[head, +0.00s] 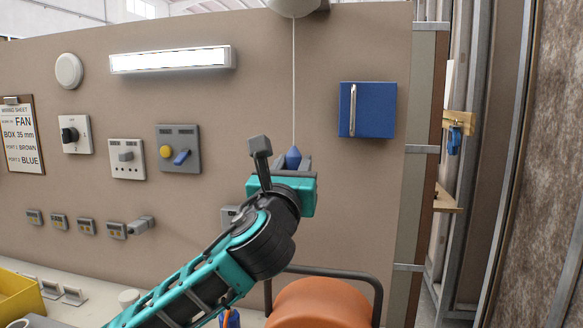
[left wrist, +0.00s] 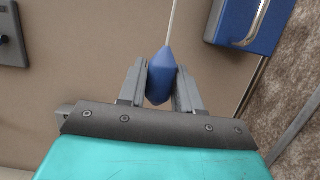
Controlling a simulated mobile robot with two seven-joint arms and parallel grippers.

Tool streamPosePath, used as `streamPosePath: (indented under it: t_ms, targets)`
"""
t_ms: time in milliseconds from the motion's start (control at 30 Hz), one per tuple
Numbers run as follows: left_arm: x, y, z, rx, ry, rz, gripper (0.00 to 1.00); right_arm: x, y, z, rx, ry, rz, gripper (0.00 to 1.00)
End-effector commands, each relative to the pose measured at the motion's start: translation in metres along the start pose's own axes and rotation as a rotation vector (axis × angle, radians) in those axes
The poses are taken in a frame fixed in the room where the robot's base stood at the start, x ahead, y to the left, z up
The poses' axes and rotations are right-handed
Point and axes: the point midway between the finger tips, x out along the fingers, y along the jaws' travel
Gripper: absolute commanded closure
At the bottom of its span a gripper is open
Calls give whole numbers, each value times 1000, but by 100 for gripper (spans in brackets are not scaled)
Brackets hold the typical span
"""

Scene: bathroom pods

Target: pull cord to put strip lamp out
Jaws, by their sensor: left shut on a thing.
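The strip lamp (head: 172,60) is on the wall panel at the upper left and glows bright white. A thin white pull cord (head: 294,85) hangs from a round white fitting (head: 293,5) at the top edge. A blue pull (head: 293,158) is at the cord's lower end. My left gripper (head: 293,163) is shut on this blue pull. In the left wrist view the blue pull (left wrist: 160,77) sits between the two grey fingers, with the cord (left wrist: 173,22) rising from its top. My right gripper is not in view.
A blue box with a metal handle (head: 368,110) is on the wall right of the cord. Switches and a grey plate with a yellow button (head: 178,148) are to the left. An orange rounded thing (head: 322,303) stands below my left gripper.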

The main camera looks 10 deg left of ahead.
Motion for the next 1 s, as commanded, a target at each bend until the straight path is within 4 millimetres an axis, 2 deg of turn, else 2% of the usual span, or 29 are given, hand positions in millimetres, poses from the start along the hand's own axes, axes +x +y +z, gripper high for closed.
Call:
streamPosePath:
  t_ms: [467, 933, 967, 1000]
  targets:
    - [0, 0, -1, 0, 0, 0, 89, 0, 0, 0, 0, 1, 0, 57]
    - [-2, 0, -10, 1, 1, 0, 89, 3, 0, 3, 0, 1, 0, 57]
    - [-2, 0, -10, 1, 1, 0, 66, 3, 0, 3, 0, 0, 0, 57]
    - [-2, 0, -9, 1, 1, 0, 62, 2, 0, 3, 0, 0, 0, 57]
